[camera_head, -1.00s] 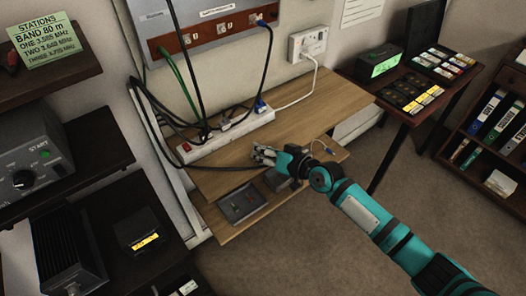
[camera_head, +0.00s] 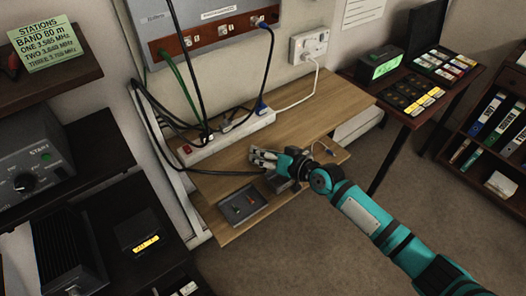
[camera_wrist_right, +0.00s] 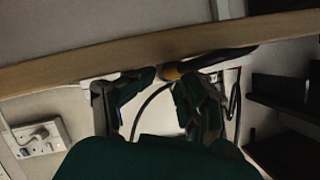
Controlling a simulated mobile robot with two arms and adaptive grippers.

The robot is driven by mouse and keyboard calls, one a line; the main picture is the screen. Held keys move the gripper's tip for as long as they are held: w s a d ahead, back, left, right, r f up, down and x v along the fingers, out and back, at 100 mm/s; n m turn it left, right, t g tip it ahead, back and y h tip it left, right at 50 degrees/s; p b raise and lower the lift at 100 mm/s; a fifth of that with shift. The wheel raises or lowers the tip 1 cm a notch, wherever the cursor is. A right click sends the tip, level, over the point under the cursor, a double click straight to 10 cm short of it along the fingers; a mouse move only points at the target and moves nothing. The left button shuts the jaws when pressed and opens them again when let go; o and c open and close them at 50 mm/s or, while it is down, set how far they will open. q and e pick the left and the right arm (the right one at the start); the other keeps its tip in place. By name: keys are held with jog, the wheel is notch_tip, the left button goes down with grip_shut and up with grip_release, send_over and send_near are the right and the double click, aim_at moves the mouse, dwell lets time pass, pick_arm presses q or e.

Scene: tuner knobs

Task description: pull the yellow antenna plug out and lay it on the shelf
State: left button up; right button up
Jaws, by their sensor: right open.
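A yellow-orange piece, likely the antenna plug (camera_wrist_right: 172,71), shows in the right wrist view with a dark body or cable running to its right, just under a long wooden edge (camera_wrist_right: 80,62). I cannot make out a yellow plug in the head view. My right gripper (camera_head: 256,157) is over the wooden shelf (camera_head: 310,108), in front of the power strip. In the right wrist view my right gripper (camera_wrist_right: 163,85) has its dark fingers apart, with the yellow piece just beyond and between the tips. Contact cannot be told. My left gripper is out of view.
A white power strip (camera_head: 226,138) with several plugs and cables lies at the back of the shelf. A wall panel (camera_head: 205,12) with cables hangs above. Bare wood shows right of the strip.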

jog(key=shift+s+r+p, duration=0.1)
jog(key=shift+r+p, duration=0.75)
jog(key=shift+r, duration=0.15)
jog(key=shift+o, duration=0.4)
jog(key=o, duration=0.5)
jog(key=shift+d, duration=0.15)
jog(key=v, duration=1.2)
